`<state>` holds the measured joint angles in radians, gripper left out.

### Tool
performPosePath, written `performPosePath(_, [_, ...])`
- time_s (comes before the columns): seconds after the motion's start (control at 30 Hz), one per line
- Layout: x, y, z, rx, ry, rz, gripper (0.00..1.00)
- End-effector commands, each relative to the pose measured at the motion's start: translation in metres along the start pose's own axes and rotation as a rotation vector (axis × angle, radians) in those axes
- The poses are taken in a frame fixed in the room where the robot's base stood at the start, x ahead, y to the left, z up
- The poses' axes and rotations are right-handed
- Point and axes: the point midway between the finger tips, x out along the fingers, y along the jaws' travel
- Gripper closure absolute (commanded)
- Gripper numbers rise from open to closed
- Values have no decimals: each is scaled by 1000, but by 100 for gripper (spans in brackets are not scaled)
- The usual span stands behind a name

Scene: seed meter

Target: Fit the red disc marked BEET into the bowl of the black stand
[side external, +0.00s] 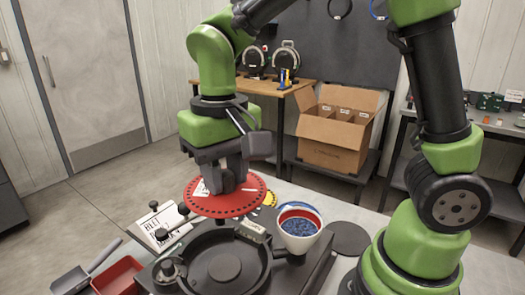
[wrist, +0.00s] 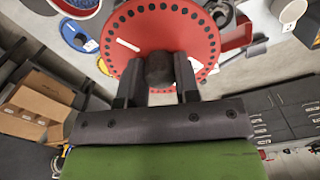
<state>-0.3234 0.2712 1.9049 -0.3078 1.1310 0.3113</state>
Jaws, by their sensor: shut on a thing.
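The red disc (side external: 226,206) has small holes around its rim and a pale label. It hangs level, above and apart from the black stand, toward the stand's far side. My gripper (side external: 228,184) is shut on the dark knob at the disc's middle. In the wrist view, the disc (wrist: 165,35) shows beyond my gripper (wrist: 160,72), its fingers on either side of the knob. The black stand (side external: 190,268) stands on the table at the front, its round bowl open and empty of any disc. The label's text is too small to read.
A white cup of blue seeds (side external: 299,228) sits at the stand's right. A lettered card (side external: 160,226), red tray (side external: 119,276) and scoop (side external: 75,279) are on the left.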

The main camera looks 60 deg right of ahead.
Motion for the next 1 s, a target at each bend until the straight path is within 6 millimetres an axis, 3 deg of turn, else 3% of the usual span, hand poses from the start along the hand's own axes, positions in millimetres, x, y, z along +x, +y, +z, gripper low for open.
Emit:
performPosePath(0.13, [2,-25,13,-43,-1,1,96])
performPosePath(0.4, [43,-21,11,-34,-5,4,96])
performPosePath(1.0, [90,-21,11,-34,-4,2,96])
